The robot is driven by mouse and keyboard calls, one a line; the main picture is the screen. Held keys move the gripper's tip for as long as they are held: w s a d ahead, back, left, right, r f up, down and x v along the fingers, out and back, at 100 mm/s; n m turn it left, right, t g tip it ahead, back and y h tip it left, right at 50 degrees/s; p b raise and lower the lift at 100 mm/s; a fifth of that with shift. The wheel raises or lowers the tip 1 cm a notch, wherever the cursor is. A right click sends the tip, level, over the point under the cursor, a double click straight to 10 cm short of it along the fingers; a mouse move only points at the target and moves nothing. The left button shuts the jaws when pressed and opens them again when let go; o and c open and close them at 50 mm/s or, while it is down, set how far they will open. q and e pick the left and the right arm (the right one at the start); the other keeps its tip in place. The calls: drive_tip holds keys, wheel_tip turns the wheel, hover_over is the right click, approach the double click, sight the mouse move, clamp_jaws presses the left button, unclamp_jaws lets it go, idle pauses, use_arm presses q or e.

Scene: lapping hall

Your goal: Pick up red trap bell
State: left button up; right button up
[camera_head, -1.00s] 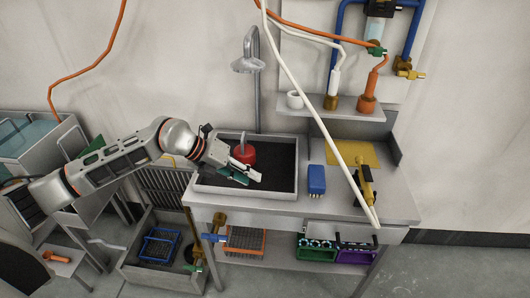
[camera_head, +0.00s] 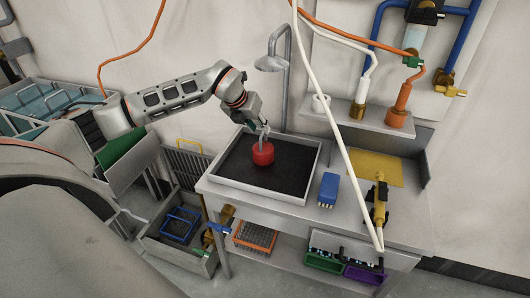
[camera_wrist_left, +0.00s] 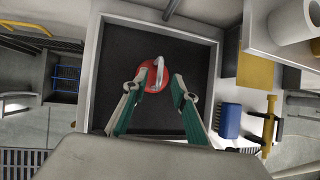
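The red trap bell (camera_head: 263,158) stands in the black-floored sink tray (camera_head: 313,179), its grey handle pointing up. In the left wrist view, the bell (camera_wrist_left: 150,84) appears as a round red disc with the curved handle across its top. My left gripper (camera_head: 264,129) is directly above the bell, pointing down. In the left wrist view, the gripper's green-backed fingers (camera_wrist_left: 160,80) are spread on either side of the bell, with nothing held between them. Whether they touch the handle cannot be told. My right gripper is in neither view.
A grey gooseneck spout (camera_head: 288,90) rises behind the tray. A blue brush (camera_head: 328,189) and a brass tool (camera_head: 379,205) lie to its right. A white hose (camera_head: 330,120) hangs in front. Green and purple crates (camera_head: 363,274) sit on the lower shelf.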

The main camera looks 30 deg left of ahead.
sight(263, 133)
use_arm(q)
drive_tip(key=p+x, duration=0.1)
drive_tip(key=x, duration=0.4)
drive_tip(key=shift+w+f, duration=0.1)
drive_tip(key=shift+f, duration=0.05)
clamp_jaws()
